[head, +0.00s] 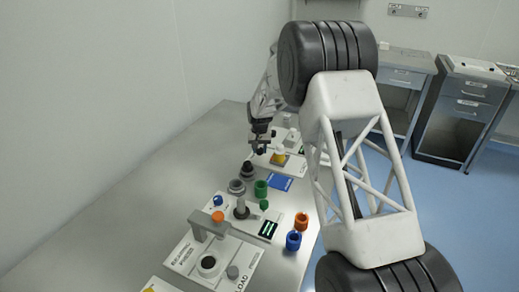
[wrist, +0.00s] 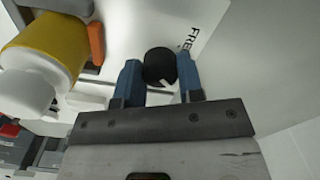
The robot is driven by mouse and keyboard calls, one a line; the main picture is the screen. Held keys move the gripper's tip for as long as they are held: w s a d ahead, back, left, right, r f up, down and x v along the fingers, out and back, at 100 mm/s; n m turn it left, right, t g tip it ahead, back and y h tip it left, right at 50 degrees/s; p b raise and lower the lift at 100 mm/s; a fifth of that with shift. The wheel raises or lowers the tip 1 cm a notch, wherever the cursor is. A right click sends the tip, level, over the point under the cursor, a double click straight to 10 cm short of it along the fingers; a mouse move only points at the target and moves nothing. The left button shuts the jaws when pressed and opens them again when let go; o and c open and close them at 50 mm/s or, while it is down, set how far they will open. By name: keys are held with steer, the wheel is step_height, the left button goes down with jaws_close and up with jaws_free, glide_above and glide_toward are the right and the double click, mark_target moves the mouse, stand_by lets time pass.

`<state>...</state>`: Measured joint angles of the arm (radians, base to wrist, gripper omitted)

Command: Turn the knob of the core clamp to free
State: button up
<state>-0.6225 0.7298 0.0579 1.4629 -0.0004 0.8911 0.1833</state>
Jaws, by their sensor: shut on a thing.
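A black round knob (wrist: 160,62) sits on a white plate (wrist: 135,22) in the wrist view, with a small white mark on its near side. The printed label FREE (wrist: 193,36) is on the plate to the right of the knob, partly cut by the plate's edge. My gripper (wrist: 159,75) has its two blue fingers on either side of the knob and is shut on it. In the head view my gripper (head: 260,148) is at the far part of the table, beside a yellow cylinder (head: 278,158); the knob is not clear there.
The yellow cylinder with a white end (wrist: 50,50) and an orange part (wrist: 96,42) stand close left of the fingers. Nearer on the table (head: 120,215) are colored rings, a grey post and a grey bracket (head: 205,222). A pale wall runs along the left.

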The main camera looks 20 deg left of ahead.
steer(key=shift+n, duration=0.5)
steer(key=n, duration=0.3)
steer(key=shift+n, duration=0.3)
steer(key=n, duration=0.3)
steer(key=shift+r+n, duration=0.1)
steer(key=shift+n, duration=0.2)
steer(key=n, duration=0.3)
steer(key=shift+n, duration=0.3)
steer(key=n, duration=0.4)
steer(key=o, duration=0.9)
